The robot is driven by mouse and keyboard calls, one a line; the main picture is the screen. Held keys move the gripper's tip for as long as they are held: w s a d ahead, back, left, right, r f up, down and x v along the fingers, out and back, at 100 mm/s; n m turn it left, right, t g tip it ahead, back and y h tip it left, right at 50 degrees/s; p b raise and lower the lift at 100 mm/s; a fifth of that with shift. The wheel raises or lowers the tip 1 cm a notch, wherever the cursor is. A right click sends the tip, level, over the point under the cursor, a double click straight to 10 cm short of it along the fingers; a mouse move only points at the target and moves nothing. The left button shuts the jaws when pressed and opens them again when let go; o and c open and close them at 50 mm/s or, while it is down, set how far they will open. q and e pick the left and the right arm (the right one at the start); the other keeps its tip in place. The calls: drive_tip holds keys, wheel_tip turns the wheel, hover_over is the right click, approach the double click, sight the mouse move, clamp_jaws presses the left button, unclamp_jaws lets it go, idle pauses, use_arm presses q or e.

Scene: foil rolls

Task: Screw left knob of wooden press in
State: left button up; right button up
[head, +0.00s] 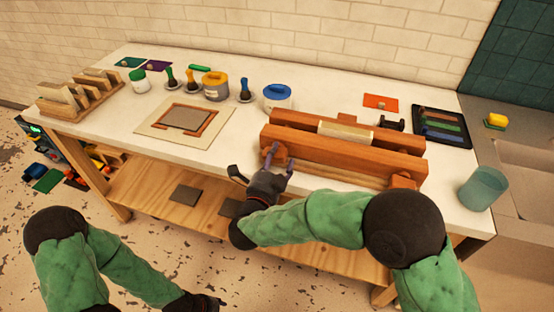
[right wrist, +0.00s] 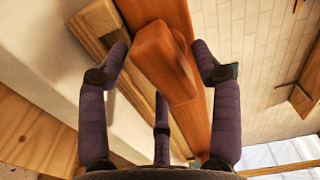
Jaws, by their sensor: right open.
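The wooden press (head: 340,152) lies on the white table, with long reddish-brown beams and a pale block between them. Its left knob (head: 279,152) sticks out from the front beam toward me. My right gripper (head: 279,163) is open at this knob. In the right wrist view the knob (right wrist: 163,62) sits between my spread fingers (right wrist: 160,58), with visible gaps at both sides. The press's right knob (head: 403,180) is at the front beam's right end. My left gripper (head: 205,303) hangs low at the bottom edge, away from the table; its fingers are unclear.
Left of the press lies a framed board (head: 186,118) on the table (head: 235,150). Jars, brushes and a wooden rack (head: 82,92) stand farther left. A dark tray (head: 442,127) and a teal cup (head: 483,188) are on the right.

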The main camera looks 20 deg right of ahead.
drive_tip(key=shift+r, duration=0.1)
drive_tip(key=v, duration=1.2)
idle(0.4)
